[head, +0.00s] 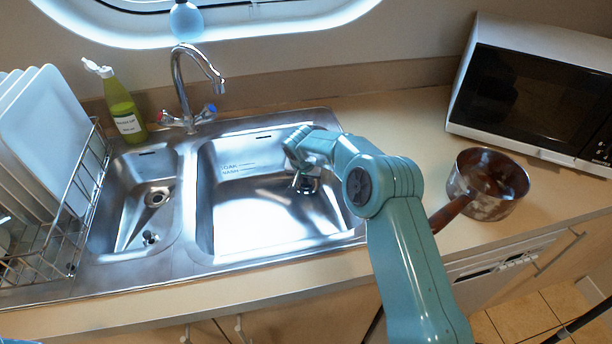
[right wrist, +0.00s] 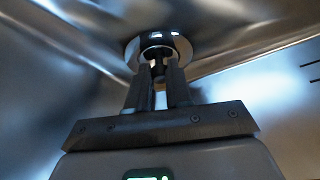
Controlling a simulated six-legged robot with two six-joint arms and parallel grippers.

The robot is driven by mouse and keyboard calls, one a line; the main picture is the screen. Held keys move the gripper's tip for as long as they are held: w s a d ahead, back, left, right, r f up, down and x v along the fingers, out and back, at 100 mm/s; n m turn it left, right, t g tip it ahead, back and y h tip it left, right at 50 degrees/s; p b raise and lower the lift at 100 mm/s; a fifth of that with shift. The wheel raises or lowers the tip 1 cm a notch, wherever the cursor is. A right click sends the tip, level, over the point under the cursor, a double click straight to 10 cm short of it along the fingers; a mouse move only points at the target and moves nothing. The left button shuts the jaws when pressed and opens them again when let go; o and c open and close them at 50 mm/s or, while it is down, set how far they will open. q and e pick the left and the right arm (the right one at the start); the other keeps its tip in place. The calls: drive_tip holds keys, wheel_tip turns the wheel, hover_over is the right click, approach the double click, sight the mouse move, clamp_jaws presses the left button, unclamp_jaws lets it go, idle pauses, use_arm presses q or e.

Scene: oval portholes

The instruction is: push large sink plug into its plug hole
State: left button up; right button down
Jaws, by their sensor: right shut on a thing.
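My right gripper (head: 303,178) reaches down into the large right basin (head: 255,215) of the steel sink, near its right wall. In the right wrist view its two dark fingers (right wrist: 158,78) are shut on the top of the large sink plug (right wrist: 150,42), a round dark and chrome piece. In the head view the plug (head: 306,188) shows only in part below the gripper. The large basin's plug hole is not clearly visible. I cannot tell whether the plug is over, at or in it.
The small left basin has an open drain (head: 157,197) and a small dark plug (head: 150,238). The tap (head: 185,85) stands behind the sink. A dish rack (head: 75,200), green bottle (head: 123,108), saucepan (head: 487,185) and microwave (head: 535,95) stand around it.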

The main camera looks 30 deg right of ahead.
sight(306, 186)
drive_tip(key=shift+f+p, duration=0.1)
drive_tip(key=shift+p, duration=0.25)
drive_tip(key=shift+c, duration=2.4)
unclamp_jaws()
wheel_tip(306, 186, up, 9)
drive_tip(key=p, duration=1.1)
drive_tip(key=shift+s, duration=0.1)
